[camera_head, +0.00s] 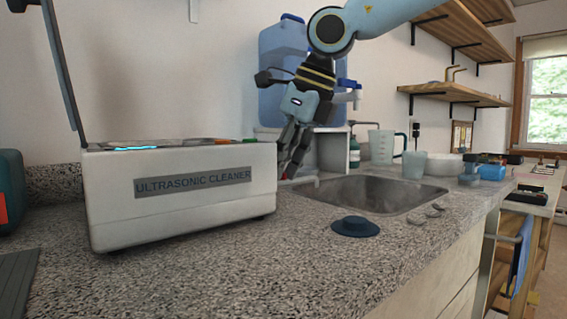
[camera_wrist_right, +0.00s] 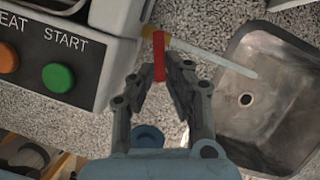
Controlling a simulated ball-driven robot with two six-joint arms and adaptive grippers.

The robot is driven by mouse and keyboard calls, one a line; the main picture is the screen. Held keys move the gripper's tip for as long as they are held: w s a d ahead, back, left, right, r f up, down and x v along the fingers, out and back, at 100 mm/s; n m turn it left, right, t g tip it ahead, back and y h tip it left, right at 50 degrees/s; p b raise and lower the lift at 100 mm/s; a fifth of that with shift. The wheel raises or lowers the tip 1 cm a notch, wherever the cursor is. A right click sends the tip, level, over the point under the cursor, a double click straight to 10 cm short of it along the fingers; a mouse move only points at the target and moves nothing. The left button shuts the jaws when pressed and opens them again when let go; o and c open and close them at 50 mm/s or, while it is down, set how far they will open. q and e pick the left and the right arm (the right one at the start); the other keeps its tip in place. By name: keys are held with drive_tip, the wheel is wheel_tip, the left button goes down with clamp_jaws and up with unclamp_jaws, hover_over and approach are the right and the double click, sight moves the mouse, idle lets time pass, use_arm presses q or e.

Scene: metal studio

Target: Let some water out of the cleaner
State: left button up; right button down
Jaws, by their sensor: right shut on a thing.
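The white ultrasonic cleaner (camera_head: 180,205) stands on the counter at left in the head view, its lid (camera_head: 62,70) raised. My right gripper (camera_head: 289,172) is beside the cleaner's right side. In the wrist view its fingers (camera_wrist_right: 164,78) are closed on the red valve handle (camera_wrist_right: 158,52). A pale drain tube (camera_wrist_right: 215,57) runs from the valve and its end lies over the sink (camera_wrist_right: 285,85). The sink (camera_head: 375,192) is right of the cleaner in the head view. Any water flow cannot be made out.
A dark blue stopper-like disc (camera_head: 355,227) lies on the counter before the sink. A large blue water container (camera_head: 283,50) stands behind my right gripper. A clear pitcher (camera_head: 382,146) and a cup (camera_head: 414,165) stand behind the sink. The front counter is mostly clear.

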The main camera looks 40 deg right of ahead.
drive_tip(key=shift+w+d+n+y, duration=0.15)
drive_tip(key=shift+d+n+y, duration=0.25)
drive_tip(key=shift+n, duration=0.6)
drive_tip(key=shift+w+d+n+g+y, duration=0.2)
drive_tip(key=shift+d+n+g+y, duration=0.15)
drive_tip(key=shift+n, duration=0.65)
drive_tip(key=c, duration=1.6)
unclamp_jaws()
drive_tip(key=shift+c, duration=0.2)
use_arm(q)
drive_tip(key=shift+w+f, duration=0.1)
drive_tip(key=shift+w, duration=0.55)
use_arm(e)
drive_tip(key=v, duration=1.2)
